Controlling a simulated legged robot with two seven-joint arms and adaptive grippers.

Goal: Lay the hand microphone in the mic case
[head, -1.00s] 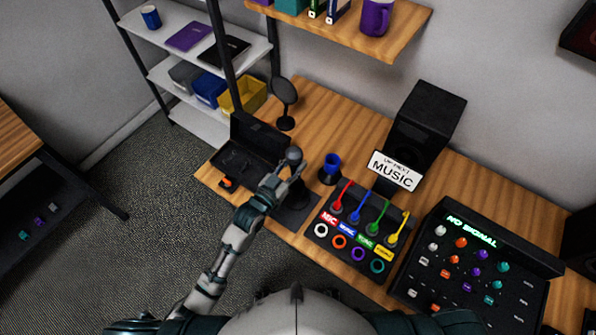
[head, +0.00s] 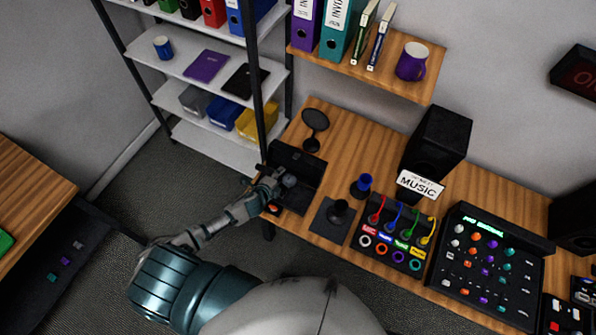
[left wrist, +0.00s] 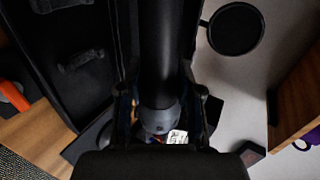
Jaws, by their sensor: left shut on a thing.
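The hand microphone (head: 290,181) has a grey ball head and a black handle. My left gripper (head: 274,184) is shut on it and holds it over the mic case. The mic case (head: 299,160) is black and open, at the left end of the desk, with its lid raised at the back. In the left wrist view the black handle (left wrist: 160,45) runs away from the jaws, and the case's dark interior (left wrist: 60,35) lies to its left. I cannot tell whether the microphone touches the case. My right gripper is out of view.
A stand with a black base (head: 331,222) is right of the case, empty on top. A blue cup-like holder (head: 362,185) and a cable panel (head: 392,235) are farther right. A round pop filter (head: 315,120) stands behind the case. An orange item (head: 274,208) lies by the case's front.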

